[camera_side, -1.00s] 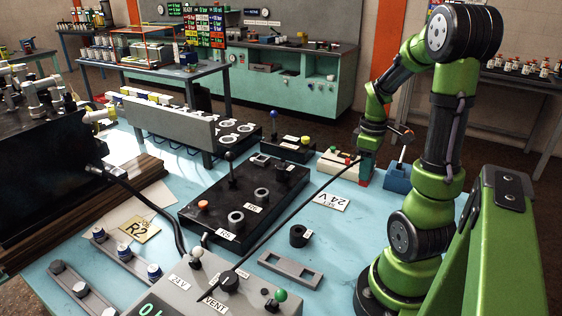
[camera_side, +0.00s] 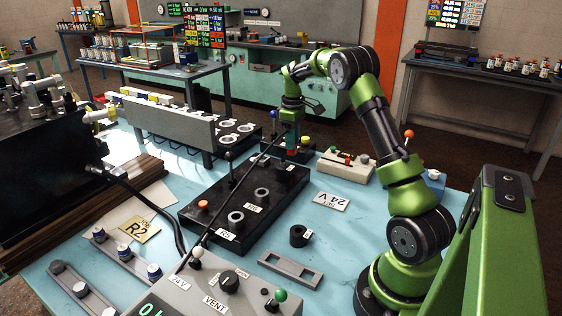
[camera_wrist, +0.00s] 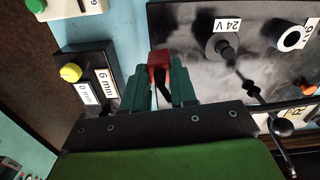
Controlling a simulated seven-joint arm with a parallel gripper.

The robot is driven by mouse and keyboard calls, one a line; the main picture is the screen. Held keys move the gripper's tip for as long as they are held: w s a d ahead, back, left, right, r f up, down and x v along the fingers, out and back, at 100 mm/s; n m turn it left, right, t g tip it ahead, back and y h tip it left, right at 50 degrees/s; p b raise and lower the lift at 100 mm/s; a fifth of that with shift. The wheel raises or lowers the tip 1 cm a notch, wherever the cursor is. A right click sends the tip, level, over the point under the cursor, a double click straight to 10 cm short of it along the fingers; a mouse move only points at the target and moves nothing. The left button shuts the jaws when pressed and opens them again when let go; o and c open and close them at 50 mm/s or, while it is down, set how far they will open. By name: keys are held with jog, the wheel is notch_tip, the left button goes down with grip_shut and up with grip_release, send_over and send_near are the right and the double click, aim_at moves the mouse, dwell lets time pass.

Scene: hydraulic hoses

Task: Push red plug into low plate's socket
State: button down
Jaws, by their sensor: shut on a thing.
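In the side view the cable (camera_side: 228,196) runs down left over the plate to the grey box. The plate (camera_wrist: 185,20) fills the upper right of the wrist view. A grey ring socket (camera_wrist: 209,46) by a "24 V" label lies right of the plug, apart from it. The plug's tip is hard to make out.
A black lever (camera_side: 231,168) stands up from the plate. A black box with a yellow knob (camera_wrist: 70,73) lies left of the plug. A cream box (camera_side: 345,168) and a blue-based lever stand to the right. The grey control box (camera_side: 215,295) is in front.

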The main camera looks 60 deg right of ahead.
jog(key=w, duration=0.2)
jog(key=w+a+r, duration=0.1)
jog(key=w, duration=0.2)
jog(key=w+a, duration=0.1)
jog(key=w, duration=0.1)
jog(key=shift+w+r, duration=0.25)
jog(key=shift+w, duration=0.15)
jog(key=r, duration=0.1)
jog(key=w+a+r+m, duration=0.1)
jog(key=r, duration=0.1)
jog(key=shift+w+a, duration=0.2)
jog(key=shift+w, duration=0.05)
jog(key=shift+f, duration=2.9)
jog(key=shift+f, duration=1.2)
jog(key=c, duration=0.8)
grip_release()
